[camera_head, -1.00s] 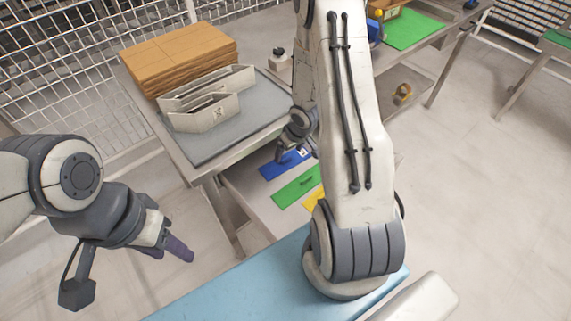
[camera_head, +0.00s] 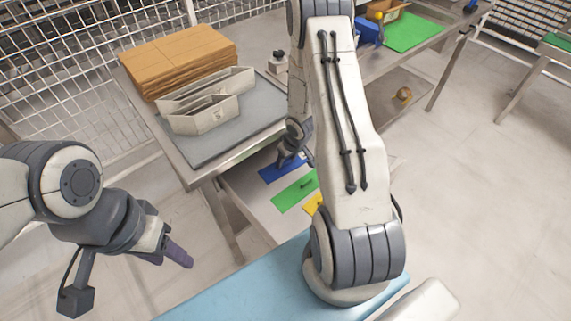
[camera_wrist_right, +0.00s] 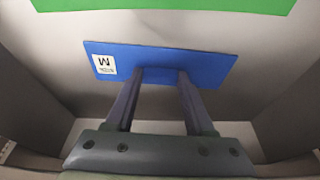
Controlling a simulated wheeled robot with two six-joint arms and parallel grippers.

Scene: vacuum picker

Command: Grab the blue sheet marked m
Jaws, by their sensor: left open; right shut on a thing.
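The blue sheet (camera_wrist_right: 205,63) lies across the wrist view, with a white label marked M (camera_wrist_right: 104,65) near its left end. My right gripper (camera_wrist_right: 162,77) is shut on the near edge of the blue sheet, around its middle. In the head view the blue sheet (camera_head: 268,174) shows at the shelf below the grey-topped table, partly hidden by my right gripper (camera_head: 280,164). I cannot tell whether the sheet is clear of the shelf. My left gripper (camera_head: 170,255) is open and empty, over the floor at the lower left.
A green sheet (camera_head: 294,190) and a partly hidden yellow sheet (camera_head: 313,205) lie nearer on the lower shelf. Above is the table (camera_head: 240,133) with stacked cardboard (camera_head: 180,55) and pale bins (camera_head: 205,118). Floor at the right is open.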

